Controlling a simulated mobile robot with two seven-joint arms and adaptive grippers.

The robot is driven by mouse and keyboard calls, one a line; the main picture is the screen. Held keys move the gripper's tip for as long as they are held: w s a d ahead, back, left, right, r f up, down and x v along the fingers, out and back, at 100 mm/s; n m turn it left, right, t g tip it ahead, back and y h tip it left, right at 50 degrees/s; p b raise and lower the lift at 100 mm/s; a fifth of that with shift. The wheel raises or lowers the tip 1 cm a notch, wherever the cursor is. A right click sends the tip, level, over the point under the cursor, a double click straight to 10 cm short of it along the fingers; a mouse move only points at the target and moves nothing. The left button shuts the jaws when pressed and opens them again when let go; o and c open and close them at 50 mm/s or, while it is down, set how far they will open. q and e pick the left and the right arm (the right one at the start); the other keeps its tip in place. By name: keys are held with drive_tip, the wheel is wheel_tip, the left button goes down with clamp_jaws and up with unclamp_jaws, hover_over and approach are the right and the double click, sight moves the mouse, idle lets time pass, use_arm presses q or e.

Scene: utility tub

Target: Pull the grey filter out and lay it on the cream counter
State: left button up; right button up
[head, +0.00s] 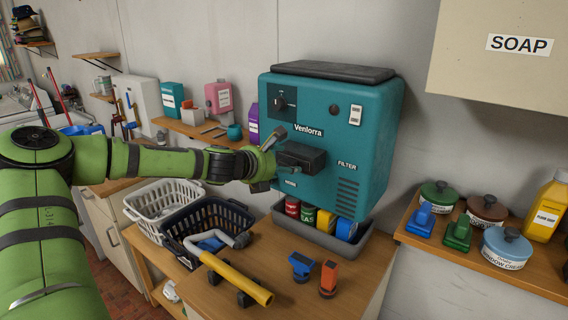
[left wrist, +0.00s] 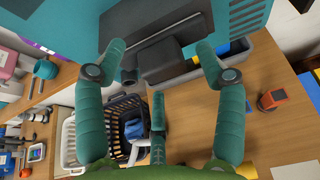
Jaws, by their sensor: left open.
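The dark grey filter (head: 303,157) sits in the front of the teal Venlorra machine (head: 330,125), sticking out beside the word FILTER. In the left wrist view the filter's blocky handle (left wrist: 163,62) lies ahead, between the fingertips. My left gripper (head: 273,160) is open at the filter's left side, with one finger above and one lower. In the left wrist view my left gripper (left wrist: 161,47) holds nothing, and I cannot tell whether it touches the filter. A counter (head: 335,285) with a wood-coloured top and pale front stands below the machine. My right gripper is out of view.
A grey tray (head: 372,240) with several cans stands under the machine. A yellow-handled tool (head: 235,278), a blue item (head: 301,266) and an orange item (head: 328,279) lie on the counter. White and dark baskets (head: 205,215) stand left. Lidded pots (head: 506,247) sit right.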

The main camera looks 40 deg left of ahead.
use_arm(q)
drive_tip(key=shift+w+f, duration=0.25)
drive_tip(key=shift+w, duration=0.3)
drive_tip(key=c, duration=1.3)
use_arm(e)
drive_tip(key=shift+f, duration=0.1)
